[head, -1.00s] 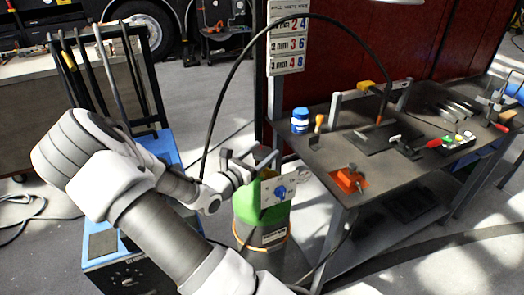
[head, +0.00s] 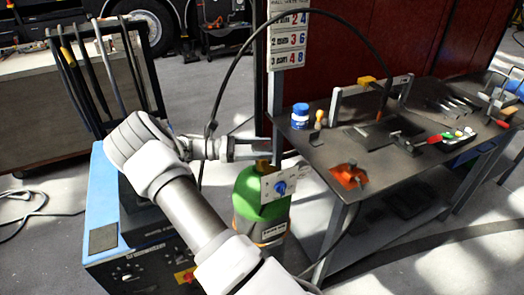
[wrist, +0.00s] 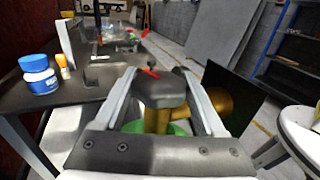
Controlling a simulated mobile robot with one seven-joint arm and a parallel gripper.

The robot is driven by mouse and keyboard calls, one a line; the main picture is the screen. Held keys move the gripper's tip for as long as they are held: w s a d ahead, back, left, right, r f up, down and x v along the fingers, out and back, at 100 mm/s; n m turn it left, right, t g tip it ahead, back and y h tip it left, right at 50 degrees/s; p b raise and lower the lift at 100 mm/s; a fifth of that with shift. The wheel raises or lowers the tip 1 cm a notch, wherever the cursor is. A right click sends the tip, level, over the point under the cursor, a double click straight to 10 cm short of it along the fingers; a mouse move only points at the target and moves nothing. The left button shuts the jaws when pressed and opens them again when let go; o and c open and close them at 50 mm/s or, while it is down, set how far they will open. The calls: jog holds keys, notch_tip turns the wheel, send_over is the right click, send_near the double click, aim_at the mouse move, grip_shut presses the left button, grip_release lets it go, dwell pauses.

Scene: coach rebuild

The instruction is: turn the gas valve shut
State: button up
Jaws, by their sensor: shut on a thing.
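The gas bottle (head: 262,222) stands on the floor between the blue machine and the workbench, with a green top and a grey lower body. A plate with a blue knob (head: 280,187) is on its front. My gripper (head: 262,150) reaches in level from the left, above the green top. In the wrist view, my gripper (wrist: 165,92) is shut on the dark grey valve handle (wrist: 162,88), one finger on each side. The brass valve body (wrist: 215,103) shows below and to the right of the handle, with some green bottle top (wrist: 178,129) beneath. The handle is mostly hidden in the head view.
A black hose (head: 228,82) arches over my gripper. The blue machine (head: 140,250) stands on the left.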

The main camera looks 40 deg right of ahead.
jog(key=m+g+y+b, duration=0.1)
jog(key=m+g+y, duration=0.1)
jog(key=g+y, duration=0.1)
jog(key=shift+f+m, duration=0.1)
jog(key=shift+m, duration=0.3)
jog(key=shift+m+g+y, duration=1.2)
jog(key=shift+y, duration=0.3)
jog(key=shift+m+y, duration=0.3)
jog(key=shift+y, duration=0.2)
jog(key=o, duration=1.3)
jog(key=shift+w+p, duration=0.1)
jog(key=shift+p, duration=0.25)
